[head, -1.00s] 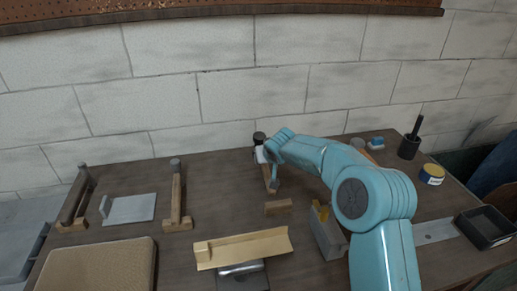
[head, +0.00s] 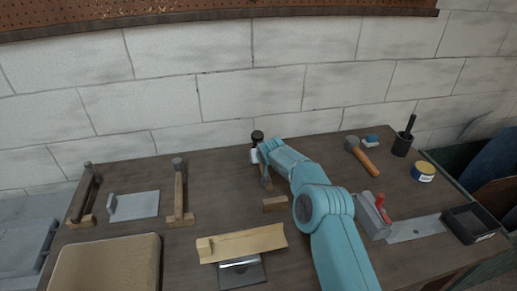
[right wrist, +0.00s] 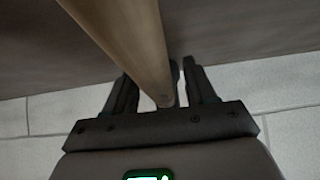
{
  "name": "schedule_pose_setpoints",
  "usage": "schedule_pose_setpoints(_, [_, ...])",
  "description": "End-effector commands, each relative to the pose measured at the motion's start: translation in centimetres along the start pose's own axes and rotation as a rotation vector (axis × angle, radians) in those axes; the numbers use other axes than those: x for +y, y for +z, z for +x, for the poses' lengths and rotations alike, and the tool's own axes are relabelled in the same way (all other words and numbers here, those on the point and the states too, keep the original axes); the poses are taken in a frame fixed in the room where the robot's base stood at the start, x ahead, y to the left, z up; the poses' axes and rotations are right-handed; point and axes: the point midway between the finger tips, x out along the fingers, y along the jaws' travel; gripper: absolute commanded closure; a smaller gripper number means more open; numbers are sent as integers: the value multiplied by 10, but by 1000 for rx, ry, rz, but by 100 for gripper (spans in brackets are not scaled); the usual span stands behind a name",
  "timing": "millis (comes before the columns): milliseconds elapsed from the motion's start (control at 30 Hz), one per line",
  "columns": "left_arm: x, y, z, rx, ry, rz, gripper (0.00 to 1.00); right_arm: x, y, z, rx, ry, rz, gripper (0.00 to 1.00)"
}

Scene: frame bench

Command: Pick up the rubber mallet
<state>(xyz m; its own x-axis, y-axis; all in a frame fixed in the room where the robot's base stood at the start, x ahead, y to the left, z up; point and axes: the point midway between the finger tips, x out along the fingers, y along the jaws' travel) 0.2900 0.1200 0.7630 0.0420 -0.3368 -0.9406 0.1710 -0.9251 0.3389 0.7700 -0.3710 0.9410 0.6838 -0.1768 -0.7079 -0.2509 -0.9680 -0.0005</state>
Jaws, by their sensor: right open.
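A dark-headed tool (head: 258,137) stands at the back middle of the bench, with a wooden length (head: 267,184) showing below it. It may be the rubber mallet. My right gripper (head: 259,157) is right beside it, its fingers partly hidden in the head view. In the right wrist view, my right gripper (right wrist: 160,88) is open, with a pale wooden bar (right wrist: 130,35) running between its fingers. I cannot tell whether they touch. Another mallet-like tool with a grey head (head: 352,144) and orange-brown handle (head: 367,163) lies farther right. My left gripper is out of view.
A small wooden block (head: 275,203) and a wooden channel (head: 243,243) lie in front. Two wooden stands (head: 179,200) and a tan pad (head: 103,268) are left. A grey tool with a red handle (head: 374,216), a yellow-blue tin (head: 423,172) and a black tray (head: 474,223) are right.

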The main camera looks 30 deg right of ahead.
Motion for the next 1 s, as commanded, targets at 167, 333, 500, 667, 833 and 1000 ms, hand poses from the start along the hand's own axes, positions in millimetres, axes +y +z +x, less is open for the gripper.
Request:
schedule_pose_setpoints(167, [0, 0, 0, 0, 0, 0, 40, 0, 0, 0, 0, 0, 0, 58])
schedule_pose_setpoints(333, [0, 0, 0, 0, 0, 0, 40, 0, 0, 0, 0, 0, 0, 100])
schedule_pose_setpoints(500, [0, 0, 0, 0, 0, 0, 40, 0, -1, -1, 3, 0, 0, 100])
schedule_pose_setpoints(667, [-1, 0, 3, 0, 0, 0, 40, 0, -6, -5, 6, 0, 0, 100])
schedule_pose_setpoints(833, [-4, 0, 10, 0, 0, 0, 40, 0, -30, -28, 11, 0, 2, 100])
schedule_pose_setpoints(1000, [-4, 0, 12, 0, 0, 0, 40, -1, -55, -54, 8, 0, 0, 100])
